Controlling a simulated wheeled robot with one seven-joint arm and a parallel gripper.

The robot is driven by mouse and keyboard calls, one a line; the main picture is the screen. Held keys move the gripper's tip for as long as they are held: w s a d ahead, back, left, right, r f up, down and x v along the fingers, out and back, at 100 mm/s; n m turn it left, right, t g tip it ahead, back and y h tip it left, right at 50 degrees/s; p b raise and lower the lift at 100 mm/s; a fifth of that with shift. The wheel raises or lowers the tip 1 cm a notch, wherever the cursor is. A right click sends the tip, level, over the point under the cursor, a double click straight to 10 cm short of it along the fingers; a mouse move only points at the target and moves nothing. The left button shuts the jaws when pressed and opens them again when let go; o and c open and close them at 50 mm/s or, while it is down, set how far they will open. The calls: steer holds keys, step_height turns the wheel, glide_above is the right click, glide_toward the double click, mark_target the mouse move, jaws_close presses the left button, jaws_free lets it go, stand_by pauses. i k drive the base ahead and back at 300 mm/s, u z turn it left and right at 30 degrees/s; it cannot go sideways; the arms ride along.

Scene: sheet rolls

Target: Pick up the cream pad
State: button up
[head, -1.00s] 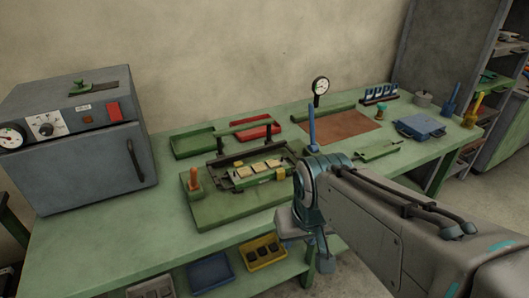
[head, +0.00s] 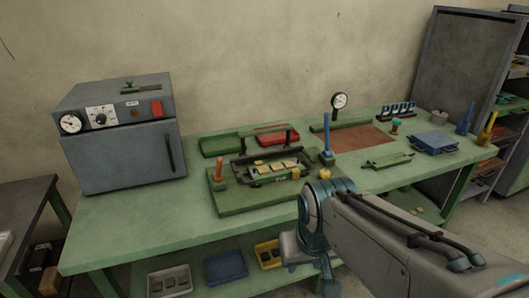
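Several small cream pads sit in a row in the green and black fixture on the workbench; one cream pad (head: 290,164) is near the row's right end. I cannot tell which one the task means. The fixture (head: 267,180) stands on a green board (head: 233,203) between an orange-handled post (head: 220,168) and a blue post (head: 327,138). My gripper (head: 308,262) is in front of the bench edge, to the right of and below the pads in the picture, apart from them. Its fingers are small and partly hidden by the wrist, so their opening is unclear.
A grey oven (head: 125,155) stands at the bench's left end. Behind the fixture are a green tray (head: 218,145), a red tray (head: 277,134) and a dial gauge (head: 339,101). A blue case (head: 432,142) lies to the right. The front left benchtop (head: 140,215) is clear.

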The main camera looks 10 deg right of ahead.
mark_target(289, 164)
steer(key=i, duration=1.15)
steer(key=z, duration=0.45)
